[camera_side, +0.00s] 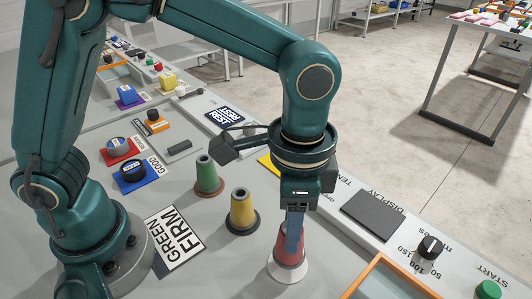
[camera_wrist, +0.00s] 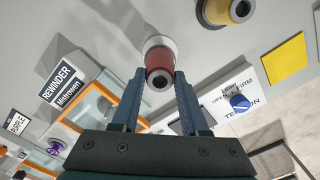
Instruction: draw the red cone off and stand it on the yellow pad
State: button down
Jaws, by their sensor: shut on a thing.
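The red cone (camera_side: 287,259) stands upright at the front of the bench, with a white ring (camera_side: 286,273) around its foot. It also shows in the wrist view (camera_wrist: 158,60), its dark top hole facing the camera. My gripper (camera_side: 292,243) points down over the cone, its blue fingers shut on it from both sides. I cannot tell whether the cone is lifted at all. The yellow pad (camera_wrist: 284,60) lies flat and bare at the right of the wrist view. In the side view only a corner of the yellow pad (camera_side: 266,162) shows behind my wrist.
A dark display panel (camera_side: 373,215), a black knob (camera_side: 430,246) and an orange-edged tray (camera_side: 385,264) lie to the right. A "GREEN FIRM" card (camera_side: 174,241) lies left.

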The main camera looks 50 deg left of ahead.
jog(key=shift+r, duration=1.65)
jog(key=w+a+r+n, duration=0.1)
jog(key=a+r+n, duration=0.3)
jog(key=a, duration=0.6)
jog(key=w+a+r+n, duration=0.15)
jog(key=a+n, duration=0.35)
jog(key=a, duration=0.5)
jog(key=s+d+f+m, duration=0.1)
jog(key=s+d+m, duration=0.5)
jog(key=d+m, duration=0.25)
jog(key=shift+m, duration=0.25)
jog(key=shift+s+d+f, duration=0.6)
jog(key=shift+d+f, duration=1.05)
jog(key=shift+f, duration=0.2)
jog(key=shift+s+d+f, duration=0.55)
jog(key=shift+d+f, duration=1.15)
jog(key=shift+f, duration=0.1)
jog(key=shift+s+d+f, duration=0.6)
jog(key=shift+d+f, duration=1.05)
jog(key=shift+f, duration=0.2)
jog(key=shift+f, duration=0.15)
